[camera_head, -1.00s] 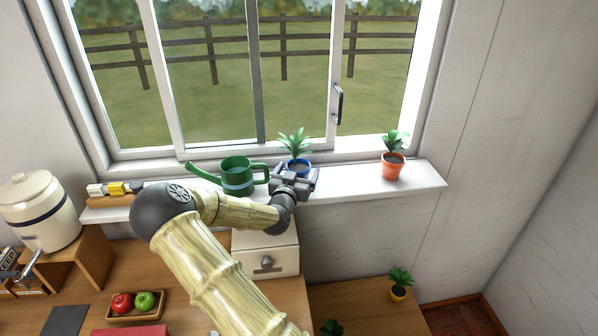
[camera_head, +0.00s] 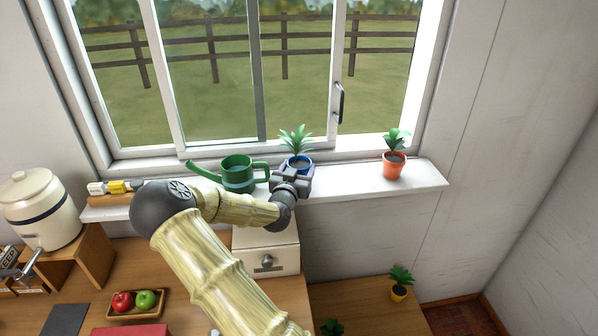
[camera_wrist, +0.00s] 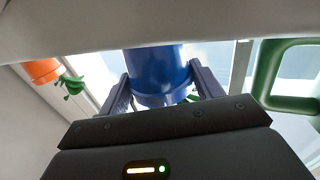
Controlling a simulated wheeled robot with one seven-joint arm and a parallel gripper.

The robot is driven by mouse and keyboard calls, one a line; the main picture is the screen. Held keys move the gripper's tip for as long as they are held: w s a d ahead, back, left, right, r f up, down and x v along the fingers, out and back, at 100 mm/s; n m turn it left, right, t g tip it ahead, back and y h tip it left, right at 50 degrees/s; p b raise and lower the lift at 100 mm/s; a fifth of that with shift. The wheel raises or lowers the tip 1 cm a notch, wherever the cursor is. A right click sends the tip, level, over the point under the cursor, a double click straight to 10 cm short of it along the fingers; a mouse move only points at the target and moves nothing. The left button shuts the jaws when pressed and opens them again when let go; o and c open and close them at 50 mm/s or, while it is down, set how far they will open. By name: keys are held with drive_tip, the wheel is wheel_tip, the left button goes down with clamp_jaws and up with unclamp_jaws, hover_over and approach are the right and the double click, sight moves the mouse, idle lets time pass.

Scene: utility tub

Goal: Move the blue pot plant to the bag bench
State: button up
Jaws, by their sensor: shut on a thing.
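The blue pot plant (camera_head: 298,161), a blue pot with spiky green leaves, stands upright on the white window sill (camera_head: 350,180). My gripper (camera_head: 291,176) reaches it from the front and is shut on the pot. In the wrist view the blue pot (camera_wrist: 156,72) sits between the two fingers (camera_wrist: 162,88). The gripper hides the pot's lower front in the head view. A low wooden bench top (camera_head: 365,308) shows at the lower right, with small plants on it; I cannot tell whether it is the bag bench.
A green watering can (camera_head: 238,174) stands close left of the blue pot. An orange pot plant (camera_head: 394,164) stands further right on the sill. A white drawer box (camera_head: 267,250) lies below my wrist.

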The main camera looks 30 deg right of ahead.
sight(299, 165)
wheel_tip(299, 165, up, 9)
drive_tip(key=b, duration=0.2)
drive_tip(key=shift+b, duration=0.4)
drive_tip(key=shift+r, duration=0.3)
drive_tip(key=shift+d, duration=0.1)
